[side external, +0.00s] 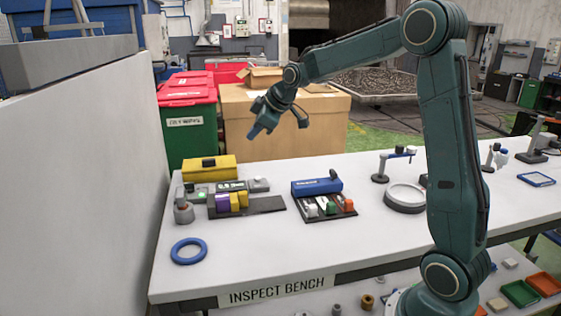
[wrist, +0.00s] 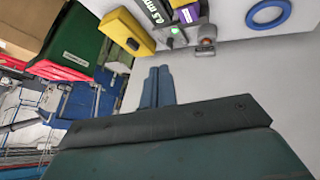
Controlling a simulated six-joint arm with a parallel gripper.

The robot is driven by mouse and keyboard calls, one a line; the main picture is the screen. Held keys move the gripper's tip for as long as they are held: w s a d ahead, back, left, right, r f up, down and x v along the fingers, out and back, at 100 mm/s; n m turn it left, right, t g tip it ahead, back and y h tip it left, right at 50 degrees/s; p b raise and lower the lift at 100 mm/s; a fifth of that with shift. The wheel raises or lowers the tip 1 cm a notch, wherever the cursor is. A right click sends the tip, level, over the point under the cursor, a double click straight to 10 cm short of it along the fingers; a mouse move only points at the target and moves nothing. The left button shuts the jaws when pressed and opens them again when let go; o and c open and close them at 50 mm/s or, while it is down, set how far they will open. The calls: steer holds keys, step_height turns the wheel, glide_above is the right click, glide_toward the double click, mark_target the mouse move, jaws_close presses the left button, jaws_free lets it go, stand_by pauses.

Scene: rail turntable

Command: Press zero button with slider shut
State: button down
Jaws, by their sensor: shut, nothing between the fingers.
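A grey measuring gauge (side external: 258,185) lies at the left of the white bench. Its dark display (side external: 232,186) shows a green reading in mm, whose digits are hard to make out; the display also shows in the wrist view (wrist: 156,12). A green lit spot (side external: 202,195), perhaps the button, is left of the display and shows in the wrist view (wrist: 171,42). I cannot tell the slider's position for certain. My gripper (side external: 262,128) is in the air above and behind the gauge, apart from it. In the wrist view its fingers (wrist: 158,70) are together and empty.
A yellow case (side external: 209,168) stands behind the gauge. Purple (side external: 222,204) and yellow (side external: 238,201) blocks stand in front. A blue-lidded tray (side external: 318,187) is to the right. The front middle bench is clear.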

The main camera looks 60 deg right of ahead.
steer(key=n+t, duration=0.1)
steer(key=n, duration=0.1)
glide_above(260, 178)
step_height(260, 178, down, 9)
steer(key=shift+d+f, duration=0.1)
steer(key=shift+f, duration=0.35)
steer(key=shift+f, duration=4.35)
steer(key=shift+f, duration=1)
steer(key=shift+r, duration=1)
